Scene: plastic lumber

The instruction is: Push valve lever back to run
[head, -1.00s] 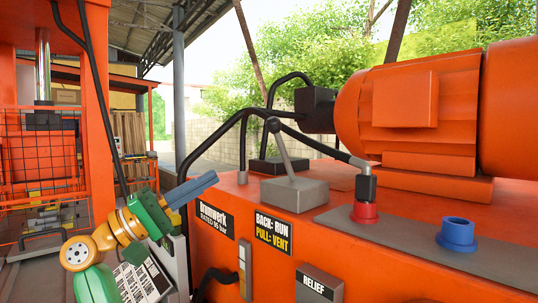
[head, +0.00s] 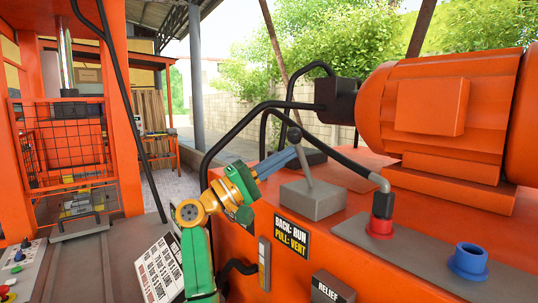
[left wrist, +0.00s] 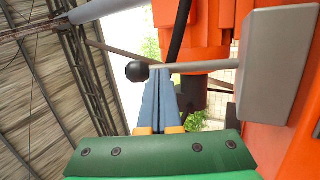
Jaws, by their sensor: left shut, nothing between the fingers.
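The valve lever (head: 305,168) is a thin grey rod with a black ball knob (head: 294,134), rising from a grey block (head: 313,200) on the orange power unit. The rod leans slightly left in the head view. My left gripper (head: 297,152) is shut and empty, its blue-grey fingertips at the upper rod just below the knob. In the left wrist view the fingertips (left wrist: 163,76) meet the rod (left wrist: 195,67) close to the knob (left wrist: 137,71). I cannot tell whether they touch. A label (head: 291,235) reads "BACK: RUN, PULL: VENT". My right gripper is not in view.
Black hoses (head: 236,130) arch behind the lever. A large orange motor (head: 430,105) stands to the right. A red fitting (head: 380,228) and a blue cap (head: 468,261) sit on the grey strip. A button panel (head: 15,268) is at lower left.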

